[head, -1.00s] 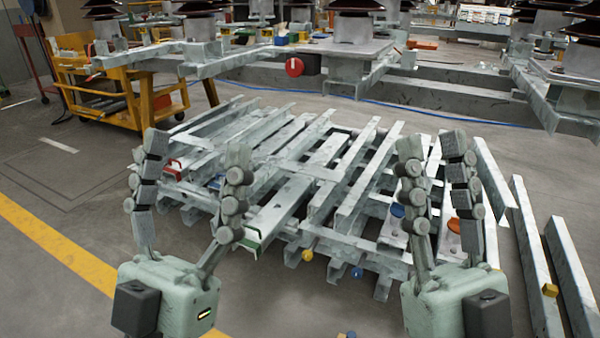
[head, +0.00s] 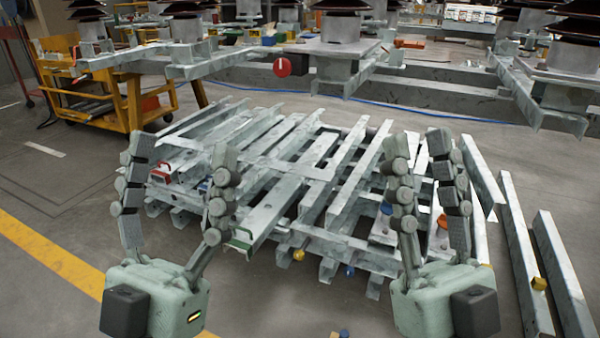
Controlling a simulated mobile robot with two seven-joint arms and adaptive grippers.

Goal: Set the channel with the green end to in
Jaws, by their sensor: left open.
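The channel with the green end (head: 268,215) is a long grey steel piece lying in the stack of channels. Its green end (head: 240,240) faces me at the near left edge of the stack. My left gripper (head: 180,152) is open and empty, with its fingers pointing up; its right finger stands just left of the green end in the picture. My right gripper (head: 425,142) is open and empty, its fingers in front of the stack's right side. Neither gripper visibly touches a channel.
Nearby channels carry a red end (head: 161,173), a yellow end (head: 298,254) and a blue end (head: 350,270). Loose beams (head: 525,260) lie on the floor at right. A yellow cart (head: 110,90) stands back left.

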